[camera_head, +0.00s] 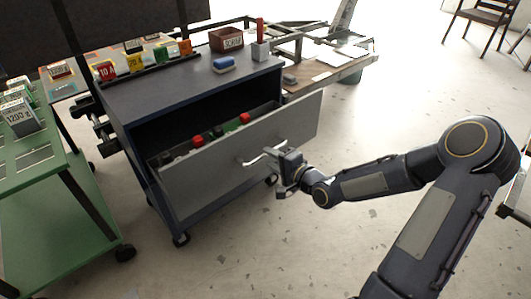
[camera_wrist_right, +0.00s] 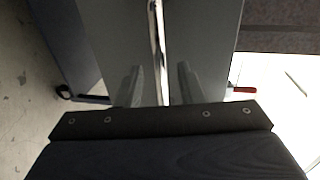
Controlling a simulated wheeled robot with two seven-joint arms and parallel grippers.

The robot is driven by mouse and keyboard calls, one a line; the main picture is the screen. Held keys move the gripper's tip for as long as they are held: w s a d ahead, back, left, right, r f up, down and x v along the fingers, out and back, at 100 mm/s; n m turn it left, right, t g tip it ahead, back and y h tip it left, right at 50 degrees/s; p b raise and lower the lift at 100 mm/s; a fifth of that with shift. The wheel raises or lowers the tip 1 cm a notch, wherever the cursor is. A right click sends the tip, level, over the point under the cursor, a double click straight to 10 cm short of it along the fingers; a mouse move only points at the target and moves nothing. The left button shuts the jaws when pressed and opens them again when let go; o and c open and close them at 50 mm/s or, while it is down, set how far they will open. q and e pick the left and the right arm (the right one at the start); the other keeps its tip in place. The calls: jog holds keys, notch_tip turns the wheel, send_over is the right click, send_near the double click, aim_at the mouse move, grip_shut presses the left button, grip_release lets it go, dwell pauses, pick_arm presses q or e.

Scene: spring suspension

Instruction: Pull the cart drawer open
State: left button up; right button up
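The dark blue cart (camera_head: 205,88) stands in the middle of the head view, with its grey-fronted drawer (camera_head: 215,172) pulled well out. Several red-topped, green and pale items show inside the drawer. A bright bar handle (camera_head: 258,158) is on the drawer front; it also shows in the right wrist view (camera_wrist_right: 158,40). My right gripper (camera_head: 279,157) is at the handle's right part. In the wrist view, its fingers (camera_wrist_right: 160,80) stand apart on either side of the bar, with gaps on both sides. My left gripper is out of view.
On the cart top are a blue-and-white block (camera_head: 223,65), a brown box (camera_head: 226,39) and a grey holder with a red stick (camera_head: 260,48). A green table (camera_head: 40,165) stands left; a wooden-edged bench (camera_head: 340,72) is behind right. The floor in front is clear.

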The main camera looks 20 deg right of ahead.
jog(key=p+v, duration=0.1)
jog(key=v, duration=0.3)
dwell(0.4)
jog(key=s+a+r+n+g+h, duration=0.1)
jog(key=s+a+r+n+g, duration=0.2)
jog(key=s, duration=0.6)
jog(key=s+r+n+g, duration=0.25)
jog(key=s+n, duration=0.25)
jog(key=s, duration=0.4)
jog(key=s+a+r+n+g+h, duration=0.1)
jog(key=s+a+r+n+g, duration=0.2)
jog(key=s, duration=0.5)
notch_tip(320, 180, up, 29)
jog(key=s+n+p, duration=0.1)
jog(key=p, duration=2.9)
jog(key=shift+d, duration=0.45)
jog(key=shift+r+g, duration=0.1)
jog(key=shift+g, duration=0.15)
